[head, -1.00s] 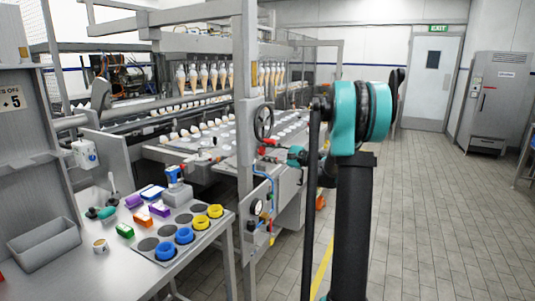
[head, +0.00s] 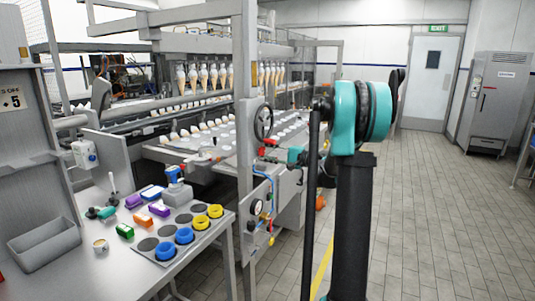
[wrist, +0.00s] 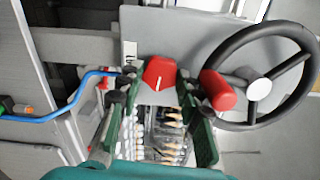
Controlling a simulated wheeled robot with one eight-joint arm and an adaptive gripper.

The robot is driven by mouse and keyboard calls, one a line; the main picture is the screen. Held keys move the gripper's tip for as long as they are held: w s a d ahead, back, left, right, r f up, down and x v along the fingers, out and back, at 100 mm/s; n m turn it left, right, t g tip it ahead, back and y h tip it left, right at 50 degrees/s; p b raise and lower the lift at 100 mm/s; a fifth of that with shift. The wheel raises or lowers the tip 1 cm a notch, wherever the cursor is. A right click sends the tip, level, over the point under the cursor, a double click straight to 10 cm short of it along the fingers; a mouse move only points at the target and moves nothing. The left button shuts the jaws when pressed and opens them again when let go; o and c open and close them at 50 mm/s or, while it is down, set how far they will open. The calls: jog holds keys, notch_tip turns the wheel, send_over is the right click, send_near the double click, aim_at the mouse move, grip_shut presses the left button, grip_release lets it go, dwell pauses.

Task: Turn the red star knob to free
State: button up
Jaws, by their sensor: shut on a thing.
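The red knob (wrist: 160,72) sits on the grey panel in the wrist view, between the tips of my gripper (wrist: 160,88). A short white line shows on its near face. My fingers are closed on its two sides, and the fingertips partly hide its flanks. No readable free mark shows. In the head view my gripper (head: 275,154) is at the machine's front panel, just below the black handwheel. The knob is too small there to tell apart from the red parts around it.
A blue hose (wrist: 65,112) runs at the left. In the head view, a bench (head: 140,270) with several coloured items is at the left; the floor at right is clear.

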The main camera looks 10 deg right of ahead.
jog(key=o, duration=1.2)
jog(key=shift+c, duration=0.2)
